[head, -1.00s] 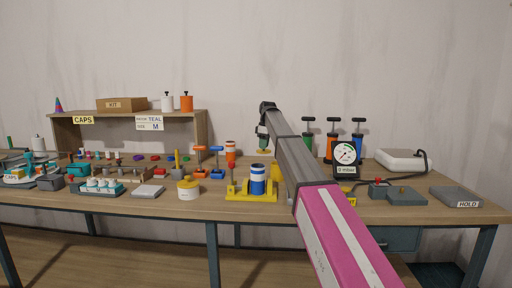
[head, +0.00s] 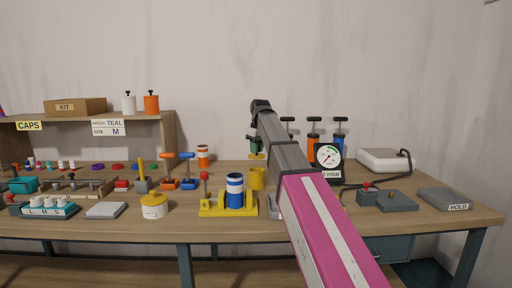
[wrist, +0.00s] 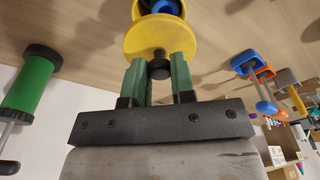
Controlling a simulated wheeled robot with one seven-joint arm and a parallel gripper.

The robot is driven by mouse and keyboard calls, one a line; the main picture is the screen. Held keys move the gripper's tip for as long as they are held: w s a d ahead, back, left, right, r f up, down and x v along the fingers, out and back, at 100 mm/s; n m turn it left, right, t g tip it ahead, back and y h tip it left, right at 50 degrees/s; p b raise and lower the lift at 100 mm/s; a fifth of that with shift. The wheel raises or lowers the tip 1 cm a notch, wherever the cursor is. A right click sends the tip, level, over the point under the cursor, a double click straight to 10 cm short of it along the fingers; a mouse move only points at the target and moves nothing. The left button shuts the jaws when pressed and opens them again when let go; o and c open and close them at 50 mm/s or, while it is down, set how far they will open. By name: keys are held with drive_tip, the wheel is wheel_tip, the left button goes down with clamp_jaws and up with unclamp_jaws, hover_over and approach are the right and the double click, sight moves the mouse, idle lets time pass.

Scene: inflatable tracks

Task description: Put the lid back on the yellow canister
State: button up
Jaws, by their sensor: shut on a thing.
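The yellow canister (head: 257,180) stands upright on the workbench, just behind the blue-and-white striped can. In the wrist view the canister (wrist: 136,10) shows at the top, its mouth open with something blue inside. My gripper (wrist: 158,70) is shut on the black knob of the round yellow lid (wrist: 157,38). In the head view my gripper (head: 256,147) hangs above the canister, with the lid (head: 257,156) below its fingers. A gap shows between lid and canister in the head view. The lid covers part of the canister in the wrist view.
The striped can (head: 235,190) stands in a yellow stand (head: 214,208) in front of the canister. Several hand pumps and a gauge (head: 328,158) stand to the right.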

drive_tip(key=shift+f, duration=2.6)
drive_tip(key=shift+f, duration=0.2)
drive_tip(key=o, duration=1.5)
drive_tip(key=shift+c, duration=0.2)
drive_tip(key=shift+r, duration=0.2)
drive_tip(key=shift+r, duration=3.35)
